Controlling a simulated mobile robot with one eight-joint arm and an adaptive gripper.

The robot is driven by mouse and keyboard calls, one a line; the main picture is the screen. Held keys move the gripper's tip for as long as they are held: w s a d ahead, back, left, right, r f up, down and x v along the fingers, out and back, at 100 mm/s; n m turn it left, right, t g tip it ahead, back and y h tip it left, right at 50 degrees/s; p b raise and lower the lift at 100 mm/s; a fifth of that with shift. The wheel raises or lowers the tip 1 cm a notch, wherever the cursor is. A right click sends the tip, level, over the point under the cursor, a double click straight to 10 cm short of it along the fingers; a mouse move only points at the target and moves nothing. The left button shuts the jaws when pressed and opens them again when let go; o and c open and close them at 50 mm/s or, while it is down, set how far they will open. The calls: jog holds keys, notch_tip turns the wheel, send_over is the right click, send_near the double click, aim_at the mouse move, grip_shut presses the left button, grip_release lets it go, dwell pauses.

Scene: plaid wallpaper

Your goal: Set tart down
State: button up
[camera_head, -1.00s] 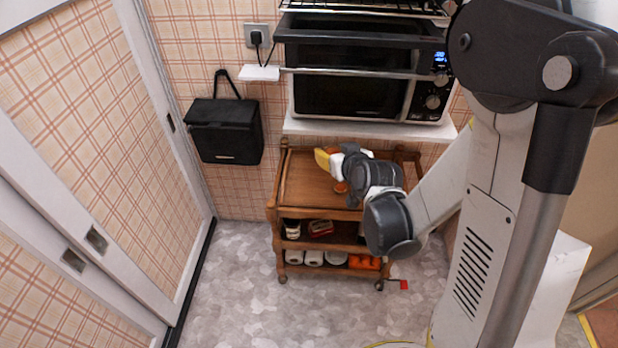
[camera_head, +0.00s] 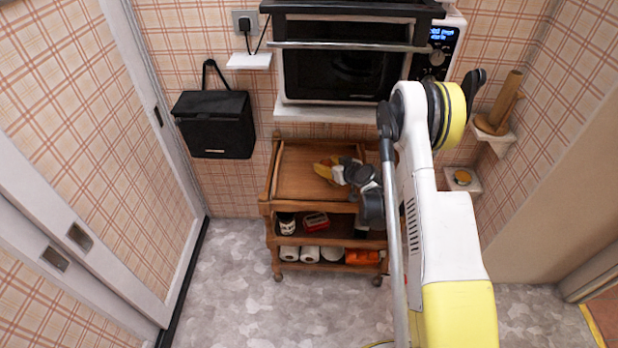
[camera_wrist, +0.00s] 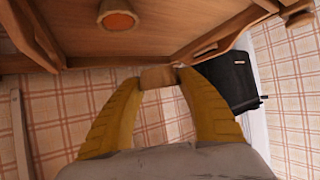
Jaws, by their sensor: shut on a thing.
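My gripper (camera_head: 322,168), with yellow fingers, is over the top of the wooden trolley (camera_head: 296,186). In the wrist view its fingertips (camera_wrist: 159,77) are shut on a small tan-brown piece, which I take to be the tart (camera_wrist: 157,77), seen edge-on. The tart is not distinct in the head view. In the wrist view the trolley top (camera_wrist: 200,15) fills the upper part, beyond the fingertips. I cannot tell whether the tart touches it.
A round brown thing with an orange centre (camera_wrist: 117,15) is on the trolley top. Lower shelves hold white rolls (camera_head: 310,253), a red item (camera_head: 316,220) and an orange item (camera_head: 362,257). A microwave (camera_head: 345,62) is above and behind. A black bag (camera_head: 215,125) hangs left.

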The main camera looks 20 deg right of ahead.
jog(key=w+a+f, duration=0.1)
jog(key=a, duration=0.1)
jog(key=w+a+f+b, duration=0.1)
jog(key=a+f, duration=0.1)
jog(key=a, duration=0.1)
jog(key=w+a+f+b, duration=0.1)
jog(key=w+a+f, duration=0.1)
jog(key=shift+w+a+f, duration=0.1)
jog(key=shift+a+f, duration=0.1)
jog(key=shift+a, duration=0.05)
notch_tip(320, 180, down, 4)
jog(key=b, duration=0.2)
jog(key=shift+b, duration=0.3)
jog(key=shift+r, duration=0.2)
jog(key=o, duration=1.1)
jog(key=shift+f, duration=0.1)
jog(key=shift+o, duration=0.2)
